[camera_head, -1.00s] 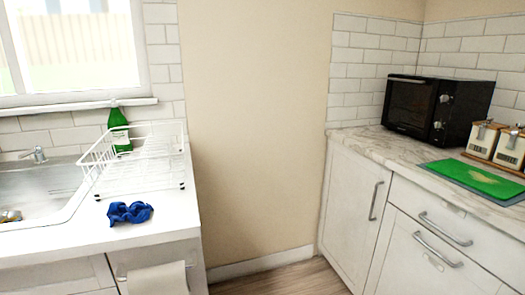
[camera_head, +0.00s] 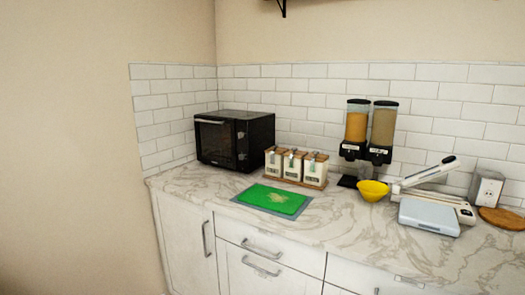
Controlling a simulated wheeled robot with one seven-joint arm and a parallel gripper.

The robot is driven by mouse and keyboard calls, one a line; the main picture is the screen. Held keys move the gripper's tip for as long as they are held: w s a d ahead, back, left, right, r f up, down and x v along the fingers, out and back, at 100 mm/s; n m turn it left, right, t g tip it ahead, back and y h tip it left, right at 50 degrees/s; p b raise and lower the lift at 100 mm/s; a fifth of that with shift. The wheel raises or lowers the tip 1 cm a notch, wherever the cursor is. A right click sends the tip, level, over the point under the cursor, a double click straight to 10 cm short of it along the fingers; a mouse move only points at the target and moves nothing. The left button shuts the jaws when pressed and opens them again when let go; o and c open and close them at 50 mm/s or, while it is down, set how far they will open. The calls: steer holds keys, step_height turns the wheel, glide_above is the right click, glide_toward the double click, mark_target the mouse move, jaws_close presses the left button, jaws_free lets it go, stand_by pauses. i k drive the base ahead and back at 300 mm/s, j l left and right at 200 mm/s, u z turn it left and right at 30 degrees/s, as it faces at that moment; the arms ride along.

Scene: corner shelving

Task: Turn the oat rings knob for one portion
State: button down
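A twin cereal dispenser stands on the marble counter against the tiled wall, right of the middle. Its left canister (camera_head: 357,122) holds orange-yellow contents and its right canister (camera_head: 383,125) holds paler, tan contents. Each has a black lid and a black lower housing with a small label, too small to read, so I cannot tell which one is oat rings. The knobs are not clear at this distance. A yellow bowl (camera_head: 373,190) sits at the front of the dispenser, under or just before its right side. My gripper is not in view.
A black microwave (camera_head: 235,140) stands in the corner. Several canisters in a wooden rack (camera_head: 297,167), a green cutting board (camera_head: 273,198), a kitchen scale (camera_head: 429,215), a white long-armed appliance (camera_head: 440,185) and a wooden round board (camera_head: 503,220) share the counter (camera_head: 340,228). Its front middle is clear.

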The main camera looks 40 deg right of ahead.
mark_target(376, 159)
steer(key=z, duration=1.35)
